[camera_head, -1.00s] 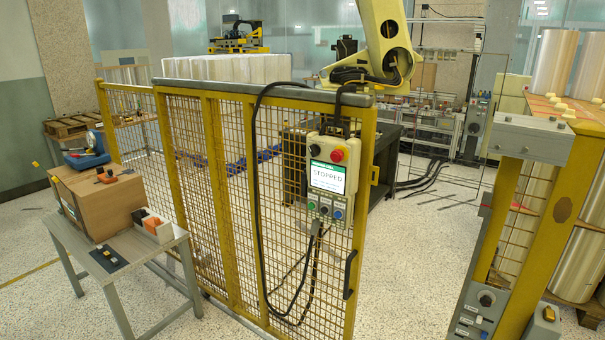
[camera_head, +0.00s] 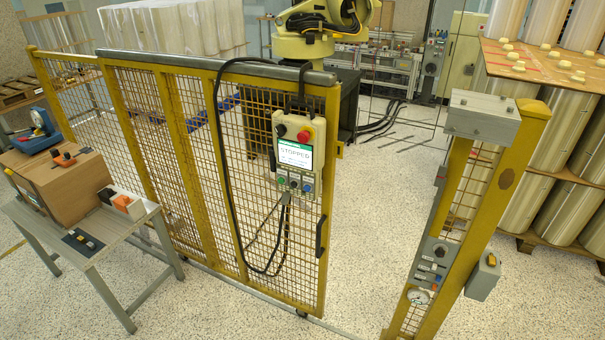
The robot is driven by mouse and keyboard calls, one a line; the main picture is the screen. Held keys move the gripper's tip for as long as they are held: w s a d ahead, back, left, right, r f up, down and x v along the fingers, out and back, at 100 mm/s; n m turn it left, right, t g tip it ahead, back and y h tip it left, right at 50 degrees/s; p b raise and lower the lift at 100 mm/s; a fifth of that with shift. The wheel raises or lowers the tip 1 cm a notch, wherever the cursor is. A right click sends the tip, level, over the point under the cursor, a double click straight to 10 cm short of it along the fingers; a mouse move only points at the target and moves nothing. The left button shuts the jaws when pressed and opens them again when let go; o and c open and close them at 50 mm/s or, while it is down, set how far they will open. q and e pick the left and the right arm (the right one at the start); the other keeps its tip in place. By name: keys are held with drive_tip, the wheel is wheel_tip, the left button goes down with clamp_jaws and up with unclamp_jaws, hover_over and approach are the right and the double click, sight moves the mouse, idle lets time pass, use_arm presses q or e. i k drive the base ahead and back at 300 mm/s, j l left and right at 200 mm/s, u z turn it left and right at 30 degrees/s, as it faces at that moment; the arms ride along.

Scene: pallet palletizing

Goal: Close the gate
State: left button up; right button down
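The yellow mesh gate (camera_head: 172,115) stands left of centre, with a grey rail along its top. Its free right edge carries a black handle (camera_head: 320,236). A control pendant (camera_head: 296,155) with a red button hangs on it, its screen appearing to read STOPPED. The yellow gate post (camera_head: 476,215) stands to the right, with a grey box on its top. A wide gap of bare floor separates the gate's edge from the post, so the gate is open. Neither of my grippers is in view.
A grey table (camera_head: 139,223) with a cardboard box (camera_head: 66,181) and small items stands at the left front. A yellow robot arm (camera_head: 303,44) stands behind the gate. Stacked rolls (camera_head: 545,155) on pallets are at the right. Speckled floor is free in front.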

sight(304, 81)
drive_tip(key=i+j+z, duration=0.2)
drive_tip(key=j, duration=0.4)
drive_tip(key=i+j+z, duration=0.2)
drive_tip(key=j, duration=0.4)
drive_tip(key=j+z, duration=0.2)
drive_tip(key=j, duration=0.4)
